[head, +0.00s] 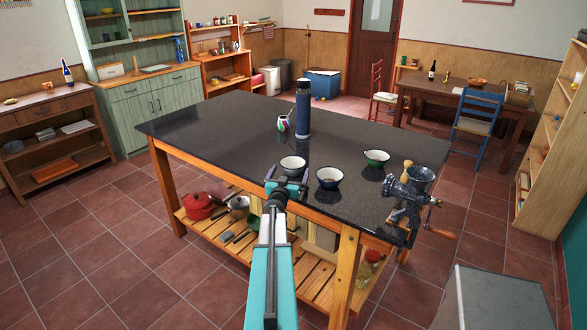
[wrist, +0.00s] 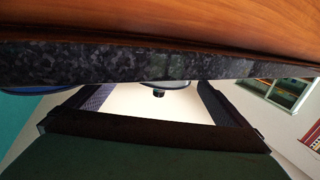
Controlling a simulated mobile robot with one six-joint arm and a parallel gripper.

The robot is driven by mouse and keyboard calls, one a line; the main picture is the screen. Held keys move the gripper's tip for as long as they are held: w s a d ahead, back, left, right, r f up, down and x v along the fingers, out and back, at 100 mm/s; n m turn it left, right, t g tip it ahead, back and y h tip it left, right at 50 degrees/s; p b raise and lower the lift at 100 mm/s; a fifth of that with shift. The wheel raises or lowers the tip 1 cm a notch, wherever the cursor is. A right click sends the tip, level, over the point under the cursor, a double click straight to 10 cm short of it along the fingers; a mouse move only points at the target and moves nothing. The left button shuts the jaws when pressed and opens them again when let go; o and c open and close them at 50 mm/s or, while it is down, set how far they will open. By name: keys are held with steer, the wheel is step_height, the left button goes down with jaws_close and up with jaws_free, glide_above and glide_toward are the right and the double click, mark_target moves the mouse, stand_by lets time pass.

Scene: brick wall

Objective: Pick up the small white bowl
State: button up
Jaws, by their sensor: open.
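The small white bowl (head: 293,166) stands upright on the dark tabletop near its front edge in the head view. My gripper (head: 287,184) is just in front of that edge, on the near side of the bowl. Its fingers are open and empty, apart from the bowl. In the wrist view the fingers (wrist: 150,98) spread on both sides of the picture. A sliver of a bowl (wrist: 168,84) shows between them, mostly hidden by the table's edge.

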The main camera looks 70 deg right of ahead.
steer(key=shift+w+d+r+p, duration=0.15)
steer(key=shift+d+p, duration=0.1)
steer(key=shift+d, duration=0.4)
steer(key=shift+w+d+f+p, duration=0.1)
steer(key=shift+d+p, duration=0.1)
steer(key=shift+d, duration=0.45)
steer(key=shift+w+d+r+p, duration=0.15)
steer(key=shift+d+p, duration=0.1)
steer(key=shift+d, duration=0.4)
steer(key=shift+f, duration=0.1)
steer(key=shift+c, duration=0.3)
steer(key=c, duration=0.8)
steer(key=shift+c, duration=0.2)
step_height(320, 180, up, 28)
steer(key=p, duration=0.7)
